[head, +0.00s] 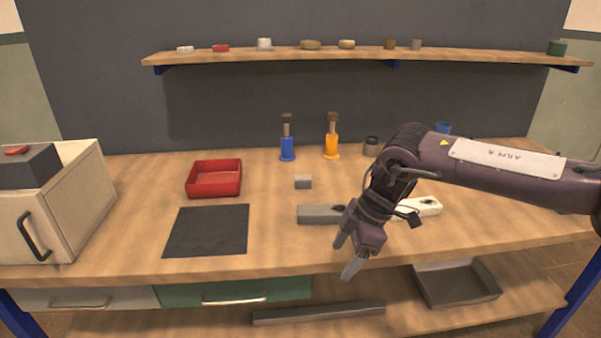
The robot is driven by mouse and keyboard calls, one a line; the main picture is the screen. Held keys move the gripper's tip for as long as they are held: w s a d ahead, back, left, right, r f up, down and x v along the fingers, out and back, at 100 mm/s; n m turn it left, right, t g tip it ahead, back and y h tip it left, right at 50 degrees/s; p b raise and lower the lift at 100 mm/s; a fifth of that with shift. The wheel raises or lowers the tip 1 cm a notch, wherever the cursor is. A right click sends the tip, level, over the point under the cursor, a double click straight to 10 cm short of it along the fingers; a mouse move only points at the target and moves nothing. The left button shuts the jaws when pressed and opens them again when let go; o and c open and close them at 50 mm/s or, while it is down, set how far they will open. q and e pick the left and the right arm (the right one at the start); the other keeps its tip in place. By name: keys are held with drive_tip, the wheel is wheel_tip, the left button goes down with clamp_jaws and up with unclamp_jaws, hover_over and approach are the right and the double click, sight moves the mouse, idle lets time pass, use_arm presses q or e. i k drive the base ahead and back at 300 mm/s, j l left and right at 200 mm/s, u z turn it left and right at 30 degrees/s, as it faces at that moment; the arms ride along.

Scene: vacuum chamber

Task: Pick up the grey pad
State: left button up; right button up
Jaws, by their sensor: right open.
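A small grey block (303,182), which looks like the grey pad, lies on the middle of the wooden bench top, behind a longer grey bar (319,214). My right gripper (347,257) is open and empty, pointing down over the front edge of the bench. It is to the right of and nearer than the pad, and apart from it. Its wrist covers the right end of the grey bar. My left gripper is not in view.
A red tray (214,178) and a dark mat (207,231) lie to the left. A blue holder (287,149) and an orange holder (331,147) stand behind. A white tool (418,208) lies right of my wrist. A pale box (65,205) stands far left.

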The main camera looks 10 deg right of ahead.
sight(300, 182)
drive_tip(key=i, duration=1.45)
